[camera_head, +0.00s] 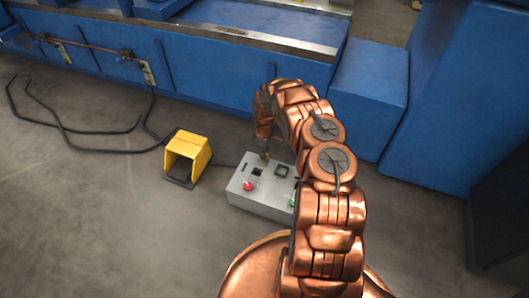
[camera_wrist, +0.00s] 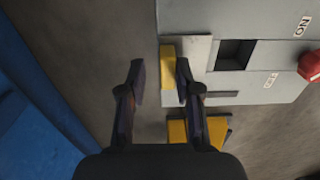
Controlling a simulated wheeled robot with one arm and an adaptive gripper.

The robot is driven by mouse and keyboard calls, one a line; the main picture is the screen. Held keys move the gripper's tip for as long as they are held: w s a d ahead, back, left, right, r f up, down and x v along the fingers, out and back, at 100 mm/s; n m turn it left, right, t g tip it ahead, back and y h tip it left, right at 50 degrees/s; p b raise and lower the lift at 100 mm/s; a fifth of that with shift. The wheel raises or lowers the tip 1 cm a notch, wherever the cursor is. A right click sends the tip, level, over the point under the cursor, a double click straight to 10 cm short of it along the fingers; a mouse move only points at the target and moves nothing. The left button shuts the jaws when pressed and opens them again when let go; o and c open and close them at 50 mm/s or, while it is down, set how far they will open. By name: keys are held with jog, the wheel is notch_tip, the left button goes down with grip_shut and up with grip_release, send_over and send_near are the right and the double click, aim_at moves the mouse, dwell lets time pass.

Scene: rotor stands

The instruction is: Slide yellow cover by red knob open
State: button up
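A grey control box (camera_head: 262,205) sits on the floor, with a red knob (camera_head: 248,186) on its top. In the wrist view, the red knob (camera_wrist: 311,66) is at the right edge. A narrow yellow cover (camera_wrist: 168,68) lies at the box's edge, beside a dark square opening (camera_wrist: 235,54). My gripper (camera_wrist: 160,82) is open, and the yellow cover shows between its fingers, closer to the right finger. Contact cannot be told. In the head view my gripper (camera_head: 265,153) is at the far edge of the box, and I cannot make out the cover there.
A yellow pedal housing (camera_head: 187,155) stands on the floor left of the box. A green button (camera_head: 292,202) is partly hidden by my arm. Blue machinery (camera_head: 200,60) runs along the back, with a blue block (camera_head: 368,95) to the right. Black cables (camera_head: 100,128) lie on the left floor.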

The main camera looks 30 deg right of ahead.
jog(key=shift+o, duration=0.5)
jog(key=shift+s, duration=0.1)
notch_tip(320, 180, up, 12)
dwell(0.5)
dwell(0.5)
